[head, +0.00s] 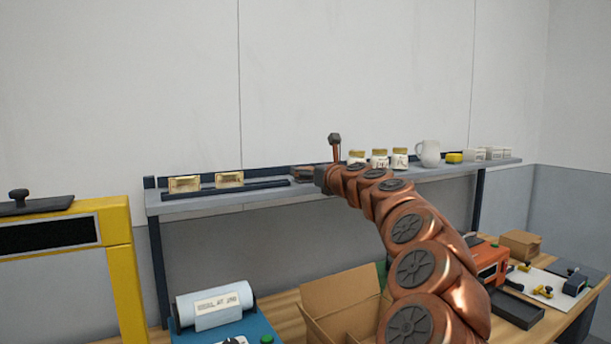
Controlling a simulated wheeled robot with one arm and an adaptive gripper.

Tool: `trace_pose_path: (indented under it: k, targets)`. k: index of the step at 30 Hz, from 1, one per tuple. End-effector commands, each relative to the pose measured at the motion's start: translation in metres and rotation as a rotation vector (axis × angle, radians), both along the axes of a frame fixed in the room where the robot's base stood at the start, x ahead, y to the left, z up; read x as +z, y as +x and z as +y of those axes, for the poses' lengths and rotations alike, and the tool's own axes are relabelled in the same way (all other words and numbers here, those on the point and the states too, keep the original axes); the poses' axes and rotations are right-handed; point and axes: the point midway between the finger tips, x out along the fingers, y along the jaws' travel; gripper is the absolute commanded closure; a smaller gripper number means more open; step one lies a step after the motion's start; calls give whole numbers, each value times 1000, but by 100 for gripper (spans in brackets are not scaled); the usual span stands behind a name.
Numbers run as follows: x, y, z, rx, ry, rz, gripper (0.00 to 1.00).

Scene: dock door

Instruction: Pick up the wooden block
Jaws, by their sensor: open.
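My arm reaches up from the lower right to the shelf in the head view. My gripper (312,175) is at the shelf's front edge, near its middle, small and partly hidden by its own wrist. It is open. A low brown and dark shape (302,172) shows on the shelf right at the gripper's tip. It may be the wooden block, but I cannot tell it clearly from the gripper's fingers. Whether they touch is not clear.
The shelf (220,203) holds two framed tan items (185,184) at left, and several jars (379,159), a white jug (428,153) and a yellow item (454,157) at right. Below stand an open cardboard box (340,297) and a blue-white roll device (215,306).

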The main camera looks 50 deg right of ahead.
Motion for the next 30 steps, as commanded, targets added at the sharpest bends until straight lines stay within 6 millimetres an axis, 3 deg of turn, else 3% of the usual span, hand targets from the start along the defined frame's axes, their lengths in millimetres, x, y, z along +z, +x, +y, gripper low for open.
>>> trace_pose_path:
  k: [13,23,30]
  targets:
    - [-2,37,-18,-3,0,3,8]
    - [-1,41,-19,-3,-1,1,8]
    - [-1,41,-19,-2,-1,1,32]
